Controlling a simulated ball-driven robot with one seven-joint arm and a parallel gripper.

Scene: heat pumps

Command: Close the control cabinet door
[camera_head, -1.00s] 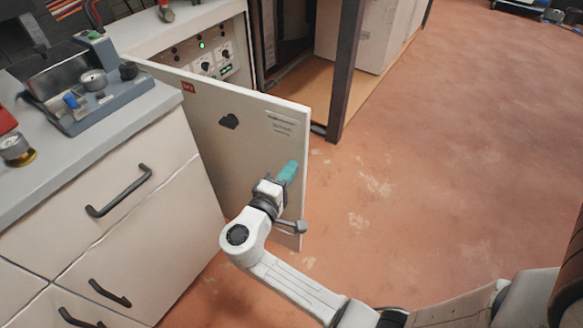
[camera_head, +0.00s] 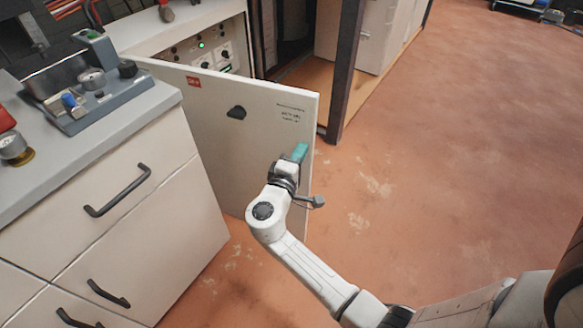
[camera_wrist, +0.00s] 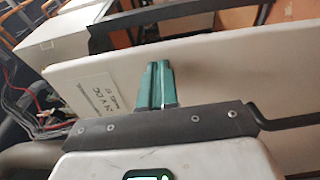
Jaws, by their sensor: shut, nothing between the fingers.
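The control cabinet door (camera_head: 215,130) is a white panel with a red label and a dark latch, standing open out from the control cabinet (camera_head: 235,38). Part of the cabinet's knobs and a green lamp show above the door's top edge. My gripper (camera_head: 300,152) has teal fingers and lies against or close to the door's face near its free right edge; exact contact is hard to tell. In the wrist view, the fingers (camera_wrist: 159,84) are together with nothing between them, in front of the white door (camera_wrist: 220,70) and its printed label.
A drawer unit (camera_head: 110,220) with dark handles stands left of the door, with a gauge device (camera_head: 90,85) on its top. A dark post (camera_head: 345,70) stands behind the door's free edge. The reddish floor (camera_head: 450,150) on the right is clear.

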